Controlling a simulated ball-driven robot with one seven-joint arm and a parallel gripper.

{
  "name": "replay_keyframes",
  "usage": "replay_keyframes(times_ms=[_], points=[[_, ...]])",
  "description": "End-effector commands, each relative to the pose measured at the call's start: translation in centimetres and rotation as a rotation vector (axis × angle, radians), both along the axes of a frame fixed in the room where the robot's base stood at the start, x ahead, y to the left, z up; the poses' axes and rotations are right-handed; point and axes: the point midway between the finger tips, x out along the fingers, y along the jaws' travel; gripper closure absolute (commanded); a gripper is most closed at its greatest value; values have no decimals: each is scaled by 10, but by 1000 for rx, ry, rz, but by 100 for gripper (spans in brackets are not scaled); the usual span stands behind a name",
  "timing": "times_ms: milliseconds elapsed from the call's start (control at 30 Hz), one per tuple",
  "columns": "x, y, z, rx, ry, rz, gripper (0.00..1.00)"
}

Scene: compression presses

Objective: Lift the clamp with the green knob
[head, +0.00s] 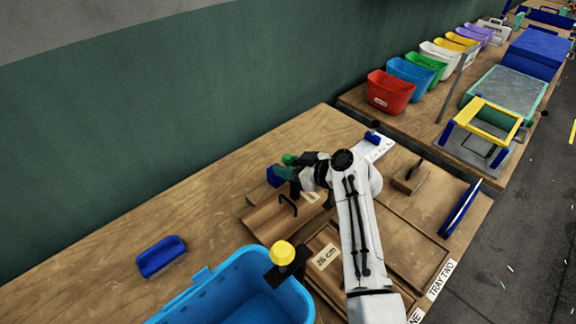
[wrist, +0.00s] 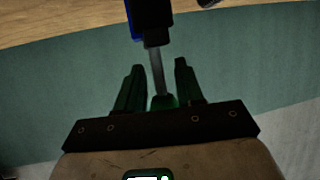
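The clamp with the green knob (head: 289,159) is at the back of the wooden tray in the head view, largely hidden by my gripper. Its blue body (head: 273,177) shows just left of the fingers. My gripper (head: 284,172) is at the clamp, with its green fingers level with the area just below the knob. In the wrist view, the clamp's grey rod (wrist: 157,72) runs between the two fingers of my gripper (wrist: 158,75), and the green knob (wrist: 163,102) is deeper between them. The fingers stand apart, with gaps visible beside the rod; no firm hold shows.
A clamp with a yellow knob (head: 283,253) stands beside the blue bin (head: 229,270). A blue block (head: 161,257) lies on the left of the wooden table (head: 130,235). A black handle (head: 288,204) stands close to my gripper. The green wall (head: 150,130) rises behind the table.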

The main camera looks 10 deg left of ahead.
Motion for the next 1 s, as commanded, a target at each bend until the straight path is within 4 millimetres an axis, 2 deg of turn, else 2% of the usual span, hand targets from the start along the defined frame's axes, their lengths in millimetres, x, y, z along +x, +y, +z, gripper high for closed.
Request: replay_keyframes(times_ms=[167,533,1000], points=[[0,0,0,0,0,0,64],[0,0,0,0,0,0,99],[0,4,1,-9,6,1,100]])
